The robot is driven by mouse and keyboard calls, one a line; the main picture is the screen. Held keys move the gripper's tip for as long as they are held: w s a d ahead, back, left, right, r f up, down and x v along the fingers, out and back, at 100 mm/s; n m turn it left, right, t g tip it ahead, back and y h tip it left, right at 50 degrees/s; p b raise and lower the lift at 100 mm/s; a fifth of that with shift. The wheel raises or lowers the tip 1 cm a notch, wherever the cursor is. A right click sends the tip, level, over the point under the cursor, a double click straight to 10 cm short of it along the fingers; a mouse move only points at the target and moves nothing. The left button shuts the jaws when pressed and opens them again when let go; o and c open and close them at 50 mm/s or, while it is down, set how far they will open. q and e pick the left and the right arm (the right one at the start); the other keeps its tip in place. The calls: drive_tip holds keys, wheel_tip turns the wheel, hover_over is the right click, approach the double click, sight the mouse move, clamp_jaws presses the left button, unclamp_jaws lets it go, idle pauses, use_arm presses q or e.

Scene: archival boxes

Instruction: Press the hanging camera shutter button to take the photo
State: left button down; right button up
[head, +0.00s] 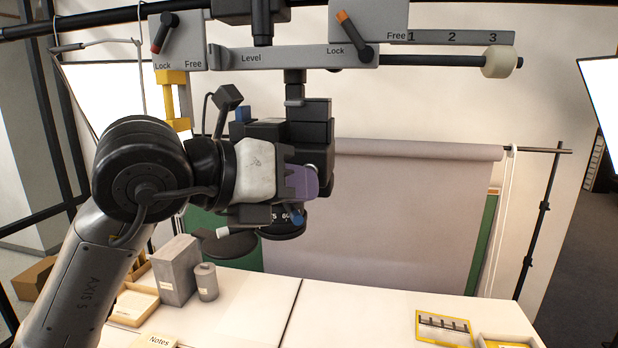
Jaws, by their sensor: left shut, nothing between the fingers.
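The hanging camera (310,108) is a black boxy body under the grey overhead mount, with a lens ring bearing white numbers (275,218) at its lower end. My left gripper (305,182) is in front of the camera, its purple fingers shut and empty. The gripper and wrist hide much of the camera's front and middle. A small blue round part (297,217) shows just below the fingers; I cannot tell whether it is the shutter button or whether the fingers touch anything. My right gripper is not in view.
The overhead mount (290,58) carries Lock/Free levers, close above my left arm. A grey backdrop (410,210) hangs behind. The table's middle is clear.

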use_arm(q)
drive_tip(key=shift+s, duration=0.15)
drive_tip(key=s+b, duration=0.1)
drive_tip(key=s, duration=0.1)
drive_tip(key=s+a+b, duration=0.1)
drive_tip(key=s+b, duration=0.1)
drive_tip(key=shift+s+a, duration=0.15)
drive_tip(key=shift+s, duration=0.25)
idle(0.7)
